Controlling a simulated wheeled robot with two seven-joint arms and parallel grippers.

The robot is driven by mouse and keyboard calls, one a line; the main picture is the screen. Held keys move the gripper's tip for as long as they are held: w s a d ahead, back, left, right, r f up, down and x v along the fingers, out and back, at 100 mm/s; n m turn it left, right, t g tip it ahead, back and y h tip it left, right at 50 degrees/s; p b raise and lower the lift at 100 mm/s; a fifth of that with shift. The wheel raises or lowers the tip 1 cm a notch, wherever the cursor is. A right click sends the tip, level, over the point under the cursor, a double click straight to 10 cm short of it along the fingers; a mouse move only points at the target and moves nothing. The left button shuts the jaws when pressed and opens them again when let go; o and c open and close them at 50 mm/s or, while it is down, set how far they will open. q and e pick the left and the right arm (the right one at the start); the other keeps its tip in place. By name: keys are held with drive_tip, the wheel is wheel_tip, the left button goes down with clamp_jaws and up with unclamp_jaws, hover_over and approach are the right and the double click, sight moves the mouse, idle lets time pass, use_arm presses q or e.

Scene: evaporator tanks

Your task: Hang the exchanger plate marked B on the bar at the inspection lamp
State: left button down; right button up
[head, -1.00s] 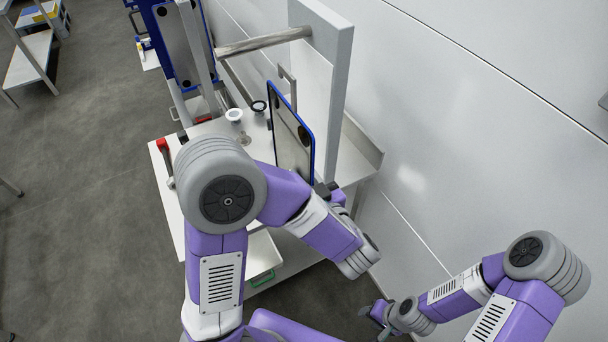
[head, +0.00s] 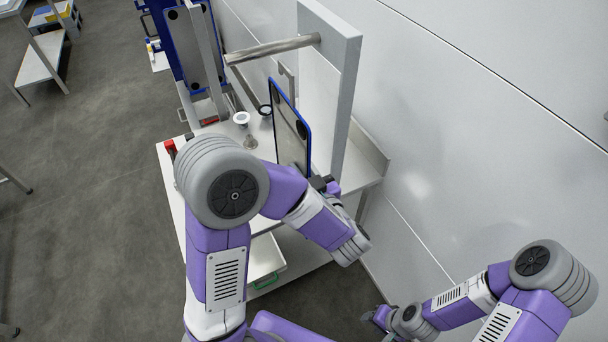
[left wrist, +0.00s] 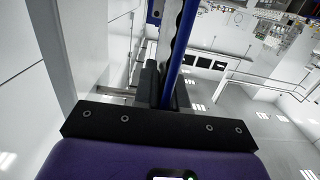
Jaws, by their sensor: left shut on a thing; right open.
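A flat metal exchanger plate (head: 291,130) with a blue edge and dark corner holes stands upright; no letter is readable on it. My left gripper (head: 322,184) is shut on its near lower edge. In the left wrist view, the blue-edged plate (left wrist: 180,55) rises from between the black fingers of the left gripper (left wrist: 163,88). A round metal bar (head: 272,49) juts left from a grey upright panel (head: 338,80). The plate is below the bar and nearer to me, apart from it. My right gripper (head: 377,318) is open and empty at the lower right. I cannot make out the lamp.
A white bench top (head: 180,178) lies under the plate, with a white-rimmed round piece (head: 241,119) and a red-handled item (head: 170,147). Another blue-framed plate (head: 193,50) hangs behind. A white wall (head: 450,130) closes off the right. Grey floor is open at left.

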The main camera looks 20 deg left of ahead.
sight(286, 151)
use_arm(q)
drive_tip(key=shift+p+x, duration=0.5)
drive_tip(key=shift+x, duration=3.25)
drive_tip(key=shift+r+x, duration=0.2)
drive_tip(key=shift+x, duration=1.9)
drive_tip(key=shift+r+x, duration=0.2)
drive_tip(key=shift+x, duration=1.9)
drive_tip(key=shift+d+f+b, duration=0.1)
drive_tip(key=shift+f+b, duration=0.3)
drive_tip(key=shift+f, duration=0.35)
drive_tip(key=c, duration=1.1)
unclamp_jaws()
drive_tip(key=shift+f, duration=0.1)
drive_tip(key=v, duration=0.7)
drive_tip(key=shift+s+d, duration=0.2)
